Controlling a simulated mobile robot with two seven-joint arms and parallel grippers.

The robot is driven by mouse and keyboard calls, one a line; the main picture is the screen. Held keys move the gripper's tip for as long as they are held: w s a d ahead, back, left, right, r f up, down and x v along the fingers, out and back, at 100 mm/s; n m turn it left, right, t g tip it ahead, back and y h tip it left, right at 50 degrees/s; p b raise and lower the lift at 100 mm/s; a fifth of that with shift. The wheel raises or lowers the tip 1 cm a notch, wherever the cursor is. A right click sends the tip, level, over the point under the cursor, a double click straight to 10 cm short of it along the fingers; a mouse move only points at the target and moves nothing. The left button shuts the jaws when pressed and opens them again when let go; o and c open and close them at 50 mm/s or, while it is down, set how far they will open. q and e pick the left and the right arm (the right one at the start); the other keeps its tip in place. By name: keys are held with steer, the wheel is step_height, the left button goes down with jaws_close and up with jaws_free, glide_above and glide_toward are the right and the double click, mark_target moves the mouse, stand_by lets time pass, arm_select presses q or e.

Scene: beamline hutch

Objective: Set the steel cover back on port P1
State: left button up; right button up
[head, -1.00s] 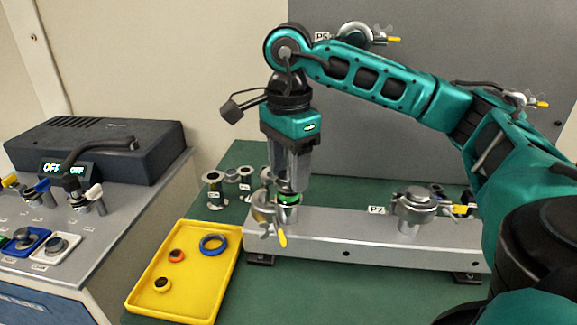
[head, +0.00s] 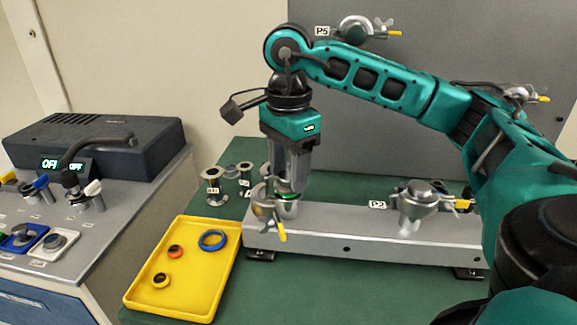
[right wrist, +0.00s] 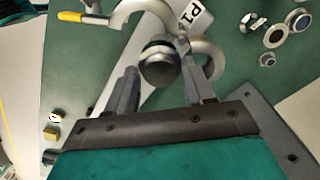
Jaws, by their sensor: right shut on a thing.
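Port P1 (head: 286,209) is at the left end of the steel rail. Its clamp (head: 262,202) hangs open around it, with a yellow-tipped handle; the open clamp (right wrist: 139,14) and the P1 label also show in the right wrist view. My right gripper (head: 289,190) points straight down over P1, shut on the steel cover, whose round knob (right wrist: 158,70) shows between the fingers. A thin green ring (head: 288,196) shows at the port just under the fingertips. The fingers hide most of the cover, so I cannot tell whether it is fully seated. My left gripper is out of view.
A yellow tray (head: 191,305) with several small rings lies front left. Steel spool pieces (head: 213,187) stand behind it. A clamped port (head: 419,200) labelled P2 is farther right on the rail (head: 330,228). A console (head: 90,225) stands at left.

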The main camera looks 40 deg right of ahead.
steer(key=o, duration=1.1)
step_height(320, 180, up, 5)
steer(key=shift+r+p, duration=0.2)
steer(key=shift+p, duration=0.1)
steer(key=shift+r+p, duration=1.75)
steer(key=shift+r, duration=2.05)
